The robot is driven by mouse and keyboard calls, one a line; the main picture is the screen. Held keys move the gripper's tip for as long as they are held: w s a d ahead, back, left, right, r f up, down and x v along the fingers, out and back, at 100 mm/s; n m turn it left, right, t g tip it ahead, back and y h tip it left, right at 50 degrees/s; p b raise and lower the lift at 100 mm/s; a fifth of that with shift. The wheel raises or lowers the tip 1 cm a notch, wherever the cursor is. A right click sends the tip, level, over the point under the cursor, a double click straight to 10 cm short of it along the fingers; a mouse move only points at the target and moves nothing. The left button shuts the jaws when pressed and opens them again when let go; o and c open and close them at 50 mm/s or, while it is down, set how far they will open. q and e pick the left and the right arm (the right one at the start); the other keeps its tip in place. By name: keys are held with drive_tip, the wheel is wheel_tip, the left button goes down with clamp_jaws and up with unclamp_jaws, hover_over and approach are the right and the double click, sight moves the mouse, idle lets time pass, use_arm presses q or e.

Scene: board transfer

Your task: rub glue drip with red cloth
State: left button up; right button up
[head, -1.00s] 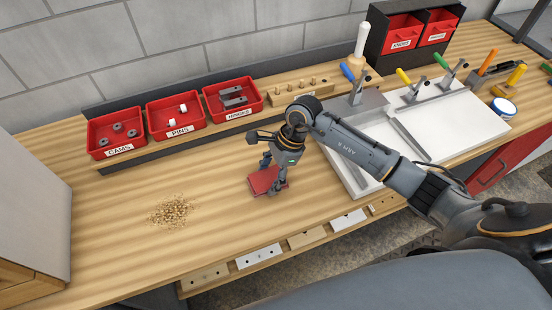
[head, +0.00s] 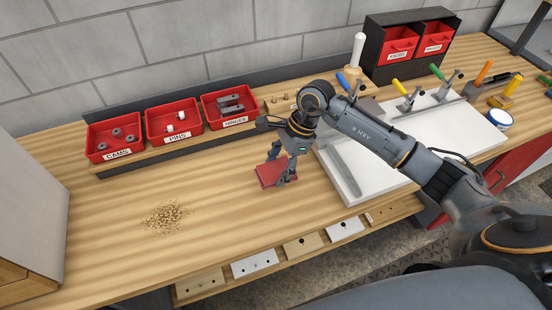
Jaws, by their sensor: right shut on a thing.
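The red cloth (head: 272,174) is a small folded pad at the middle of the wooden workbench (head: 120,235). My right gripper (head: 285,178) is shut on it, pointing down. The cloth looks slightly tilted; I cannot tell whether it touches the bench top. I do not make out a glue drip; the cloth and my right arm may cover part of the surface. My left gripper is not in view.
A pile of wood shavings (head: 168,217) lies on the bench at left. Red bins of cams (head: 113,137), pins (head: 174,122) and hinges (head: 230,105) stand along the back. A white board with clamps (head: 375,175) is at right. Bare wood lies between shavings and cloth.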

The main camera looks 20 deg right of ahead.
drive_tip(key=shift+v, duration=0.9)
drive_tip(key=shift+a+r+p, duration=0.2)
drive_tip(key=shift+r+p, duration=0.15)
drive_tip(key=shift+r, duration=0.05)
drive_tip(key=shift+a+r, duration=0.15)
drive_tip(key=shift+r, duration=0.1)
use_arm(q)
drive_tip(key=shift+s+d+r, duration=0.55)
